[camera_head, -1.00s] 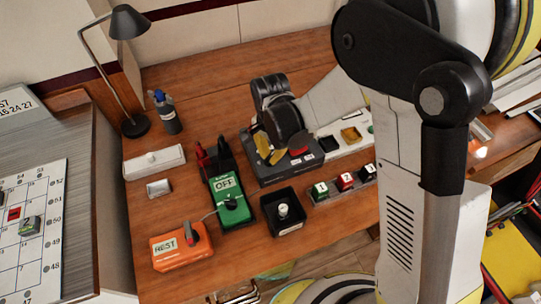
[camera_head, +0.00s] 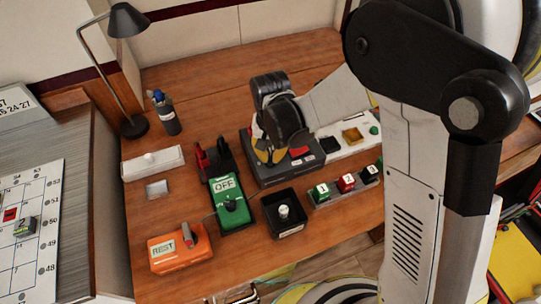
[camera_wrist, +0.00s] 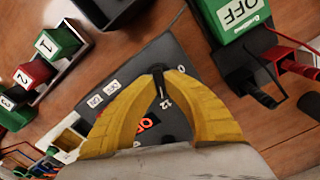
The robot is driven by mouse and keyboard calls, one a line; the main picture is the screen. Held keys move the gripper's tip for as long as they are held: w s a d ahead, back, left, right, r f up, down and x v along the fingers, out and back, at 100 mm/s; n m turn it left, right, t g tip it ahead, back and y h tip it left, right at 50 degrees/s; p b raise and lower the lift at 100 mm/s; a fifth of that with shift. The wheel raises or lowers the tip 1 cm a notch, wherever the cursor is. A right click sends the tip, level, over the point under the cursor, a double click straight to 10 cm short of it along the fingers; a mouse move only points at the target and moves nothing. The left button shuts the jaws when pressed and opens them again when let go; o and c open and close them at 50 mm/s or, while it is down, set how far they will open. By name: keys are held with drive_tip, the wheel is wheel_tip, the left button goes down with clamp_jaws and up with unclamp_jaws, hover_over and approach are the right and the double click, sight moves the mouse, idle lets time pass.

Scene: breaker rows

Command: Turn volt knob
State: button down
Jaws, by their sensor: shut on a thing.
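The volt knob (camera_wrist: 159,77) is a small black knob with a white pointer line. It sits on a dark grey power box (camera_wrist: 178,48), beside printed numbers. My gripper (camera_wrist: 160,72) has yellow fingers, shut on the knob with one fingertip on each side. In the head view my gripper (camera_head: 269,157) is over the box's left part, and the knob is hidden there. Red display digits show between the fingers in the wrist view, partly covered.
A green OFF unit (camera_head: 231,203) with black and red levers stands left of the box. A black bin (camera_head: 283,222) and numbered blocks (camera_head: 346,182) stand in front. An orange REST unit (camera_head: 180,250), bottle (camera_head: 167,118) and lamp (camera_head: 127,20) stand left.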

sight(271, 156)
idle(0.4)
drive_tip(key=c, duration=1.5)
unclamp_jaws()
wheel_tip(271, 156, up, 12)
drive_tip(key=shift+d, duration=0.1)
